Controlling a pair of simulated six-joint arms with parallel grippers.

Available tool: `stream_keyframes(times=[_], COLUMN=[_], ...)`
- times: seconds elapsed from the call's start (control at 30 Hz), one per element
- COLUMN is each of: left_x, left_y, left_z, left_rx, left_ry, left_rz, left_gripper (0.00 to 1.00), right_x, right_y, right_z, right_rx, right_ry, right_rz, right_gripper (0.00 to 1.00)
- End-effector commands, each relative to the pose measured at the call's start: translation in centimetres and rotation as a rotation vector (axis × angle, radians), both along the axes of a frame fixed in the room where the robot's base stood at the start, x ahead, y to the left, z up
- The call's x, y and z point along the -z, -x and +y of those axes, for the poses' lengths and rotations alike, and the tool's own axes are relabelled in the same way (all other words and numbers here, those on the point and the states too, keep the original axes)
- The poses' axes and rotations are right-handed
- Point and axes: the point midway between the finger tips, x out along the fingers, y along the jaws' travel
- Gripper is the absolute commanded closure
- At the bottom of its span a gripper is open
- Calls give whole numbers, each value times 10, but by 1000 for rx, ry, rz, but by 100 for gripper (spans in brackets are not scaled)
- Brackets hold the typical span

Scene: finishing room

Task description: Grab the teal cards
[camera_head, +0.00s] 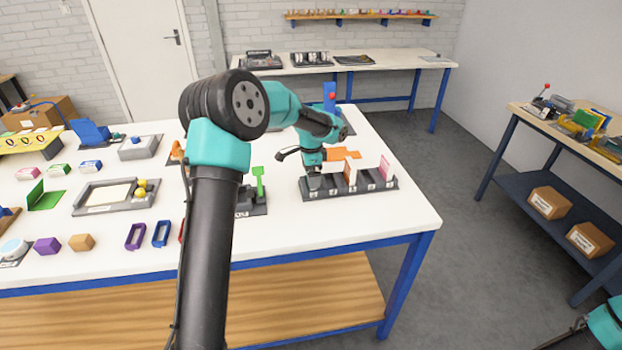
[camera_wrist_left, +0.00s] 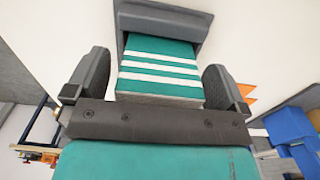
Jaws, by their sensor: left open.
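The teal cards (camera_wrist_left: 158,66), with white stripes across them, show in the left wrist view at a dark slot of the card rack (camera_wrist_left: 165,20). My left gripper (camera_wrist_left: 157,88) is open, with one finger on each side of the cards and gaps between. In the head view my left gripper (camera_head: 313,182) is at the left end of the dark card rack (camera_head: 350,190), and I cannot make out the teal cards there. My right gripper is out of view; only part of my right arm shows at the lower right corner.
The rack also holds a brown card (camera_head: 350,171) and a pink card (camera_head: 386,168). An orange piece (camera_head: 343,154) lies behind it, and a green upright piece (camera_head: 259,182) stands to its left. The white table (camera_head: 390,215) is clear in front of the rack.

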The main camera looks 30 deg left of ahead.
Motion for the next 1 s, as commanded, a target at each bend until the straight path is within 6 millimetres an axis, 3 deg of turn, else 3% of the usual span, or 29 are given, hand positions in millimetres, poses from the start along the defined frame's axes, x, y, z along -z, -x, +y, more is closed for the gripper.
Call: stream_keyframes(times=[0.43, 1.0], left_x=[0, 0], left_y=[0, 0], left_z=[0, 0], left_rx=[0, 1], left_ry=[0, 0], left_rz=[0, 0], left_gripper=[0, 51], right_x=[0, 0], right_y=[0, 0], right_z=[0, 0], right_rx=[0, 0], right_ry=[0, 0], right_rz=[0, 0], right_gripper=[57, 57])
